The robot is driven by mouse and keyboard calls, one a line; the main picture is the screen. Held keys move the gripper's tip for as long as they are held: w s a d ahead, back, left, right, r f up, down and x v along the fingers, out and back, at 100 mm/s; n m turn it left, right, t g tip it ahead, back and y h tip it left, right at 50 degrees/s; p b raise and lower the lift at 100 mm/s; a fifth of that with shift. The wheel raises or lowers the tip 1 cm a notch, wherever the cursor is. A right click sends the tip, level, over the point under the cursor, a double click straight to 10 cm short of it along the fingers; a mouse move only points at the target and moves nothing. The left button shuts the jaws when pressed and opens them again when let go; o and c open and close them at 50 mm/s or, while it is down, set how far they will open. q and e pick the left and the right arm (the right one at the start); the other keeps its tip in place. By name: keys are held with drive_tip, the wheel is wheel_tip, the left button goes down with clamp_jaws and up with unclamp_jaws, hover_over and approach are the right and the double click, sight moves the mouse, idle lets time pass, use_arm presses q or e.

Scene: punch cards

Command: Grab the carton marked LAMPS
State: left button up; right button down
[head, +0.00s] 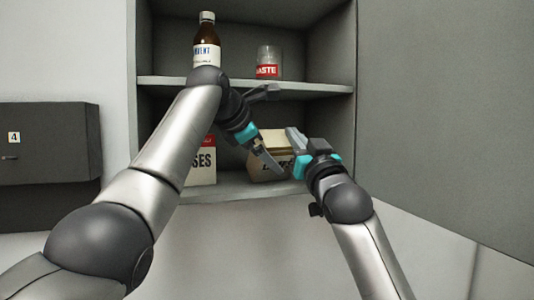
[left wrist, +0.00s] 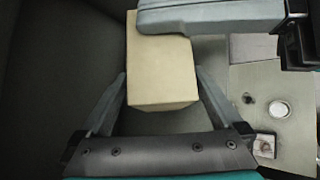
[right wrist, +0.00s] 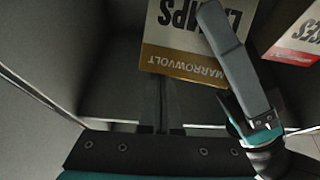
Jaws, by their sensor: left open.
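The carton marked LAMPS (head: 274,139) is a tan box on the lower shelf of a grey cabinet, its front label partly hidden by my left gripper. In the right wrist view its label (right wrist: 185,32) shows upside down, with a MARROWVOLT band. My left gripper (head: 266,155) is open, one finger in front of the carton. In the left wrist view its fingers (left wrist: 160,80) appear on either side of the carton (left wrist: 162,62); I cannot tell if they touch it. My right gripper (head: 294,138) is shut and empty, close to the carton's right side.
A white and red carton ending in SES (head: 203,167) stands left on the same shelf, partly behind my left arm. A brown bottle (head: 206,43) and a jar marked ASTE (head: 268,62) stand on the upper shelf (head: 310,88). A grey panel (head: 445,110) fills the right.

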use_arm(q)
drive_tip(key=shift+w, duration=0.1)
use_arm(e)
drive_tip(key=shift+f, duration=0.15)
use_arm(q)
drive_tip(key=shift+f, duration=0.1)
drive_tip(key=c, duration=1.5)
use_arm(e)
drive_tip(key=shift+r, duration=0.75)
use_arm(q)
drive_tip(key=shift+f, duration=0.1)
use_arm(e)
drive_tip(key=v, duration=1.2)
